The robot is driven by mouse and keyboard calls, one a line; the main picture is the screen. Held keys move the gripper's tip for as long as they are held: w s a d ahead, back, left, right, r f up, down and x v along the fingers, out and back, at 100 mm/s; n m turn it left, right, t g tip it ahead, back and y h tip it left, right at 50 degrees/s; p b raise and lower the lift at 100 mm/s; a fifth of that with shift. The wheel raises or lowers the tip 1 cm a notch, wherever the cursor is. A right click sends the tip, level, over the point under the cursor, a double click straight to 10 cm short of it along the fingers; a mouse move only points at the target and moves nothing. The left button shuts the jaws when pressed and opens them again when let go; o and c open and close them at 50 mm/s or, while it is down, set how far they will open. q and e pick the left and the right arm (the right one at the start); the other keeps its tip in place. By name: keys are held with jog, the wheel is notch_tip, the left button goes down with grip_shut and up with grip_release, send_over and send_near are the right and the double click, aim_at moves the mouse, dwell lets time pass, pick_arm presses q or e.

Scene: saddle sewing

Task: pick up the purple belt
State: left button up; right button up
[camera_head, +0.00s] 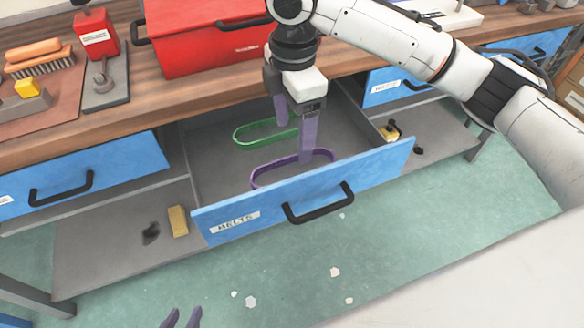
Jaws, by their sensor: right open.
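The purple belt (272,164) is a closed loop lying in the open drawer labelled BELTS, near its front panel. My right gripper (294,143) points down into the drawer with its two fingers apart. Its nearer finger overlaps the far side of the purple belt in the picture, and I cannot tell whether it touches. The farther finger is beside a green belt (247,128), which it partly hides. My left gripper (182,318) shows only its fingertips at the bottom edge, apart and empty over the floor.
The blue drawer front (375,172) has a black handle (320,206). A red toolbox (205,40) stands on the wooden bench behind. A yellow block (178,221) lies on the lower shelf at left. White scraps dot the floor.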

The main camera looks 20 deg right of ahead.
aim_at(292, 175)
notch_tip(292, 175, down, 10)
jog(key=shift+w+a+f+b, duration=0.1)
jog(key=shift+b, duration=0.75)
jog(key=c, duration=1.1)
